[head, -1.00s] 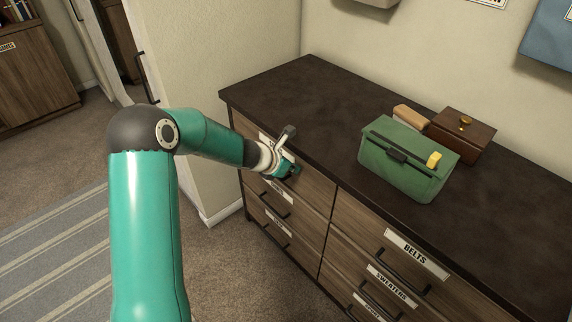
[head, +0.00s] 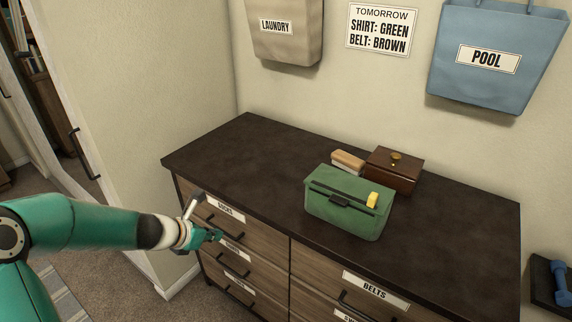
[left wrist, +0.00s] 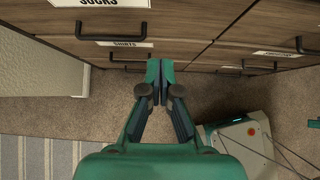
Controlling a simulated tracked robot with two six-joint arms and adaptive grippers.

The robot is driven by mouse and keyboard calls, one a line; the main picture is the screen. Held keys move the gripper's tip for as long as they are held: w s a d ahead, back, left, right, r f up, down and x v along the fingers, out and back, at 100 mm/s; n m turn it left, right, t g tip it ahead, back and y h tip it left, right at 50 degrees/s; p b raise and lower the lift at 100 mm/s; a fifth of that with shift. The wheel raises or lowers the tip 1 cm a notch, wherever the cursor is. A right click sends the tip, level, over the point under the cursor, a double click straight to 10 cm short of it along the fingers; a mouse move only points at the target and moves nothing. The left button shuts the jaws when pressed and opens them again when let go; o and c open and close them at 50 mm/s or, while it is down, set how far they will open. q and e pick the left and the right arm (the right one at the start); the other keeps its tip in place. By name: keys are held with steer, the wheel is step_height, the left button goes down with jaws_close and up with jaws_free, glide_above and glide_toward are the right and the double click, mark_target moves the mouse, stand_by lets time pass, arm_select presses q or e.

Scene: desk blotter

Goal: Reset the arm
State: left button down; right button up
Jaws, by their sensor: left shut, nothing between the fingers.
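My left arm comes in from the left in the head view. Its gripper (head: 215,236) is in front of the left drawer column of the dresser, beside the top-left drawer (head: 236,216). In the left wrist view the gripper (left wrist: 160,66) has its fingertips together with nothing between them, and it points toward the drawer fronts. The drawers there, labelled SOCKS and SHIRTS (left wrist: 125,44), look closed. My right gripper is not in view.
On the dresser top (head: 240,152) are a green bag (head: 345,205) with a yellow piece on it, a brush (head: 347,160) and a brown box (head: 394,170). A LAUNDRY bag (head: 285,40) and a POOL bag (head: 490,75) hang on the wall. The dresser's left top is clear.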

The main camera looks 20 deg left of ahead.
arm_select(q)
steer(key=d+f+m+g+h+p, duration=0.25)
steer(key=d+p, duration=0.25)
steer(key=d, duration=0.4)
steer(key=s+d+f+m+g+p, duration=0.2)
steer(key=s+d+f+m, duration=0.1)
steer(key=s+d+m, duration=0.2)
steer(key=s+d+f+m+g+p, duration=0.1)
steer(key=s+d+f+m, duration=0.3)
steer(key=s+m, duration=0.5)
steer(key=s+d+f+m+g+p, duration=0.2)
steer(key=s+d+f+m, duration=0.2)
steer(key=m, duration=1)
steer(key=s+d, duration=0.2)
steer(key=s, duration=0.1)
steer(key=shift+d+f+g+p, duration=0.25)
steer(key=shift+d+g+p, duration=0.05)
steer(key=shift+d+g, duration=0.1)
steer(key=shift+m+y, duration=0.25)
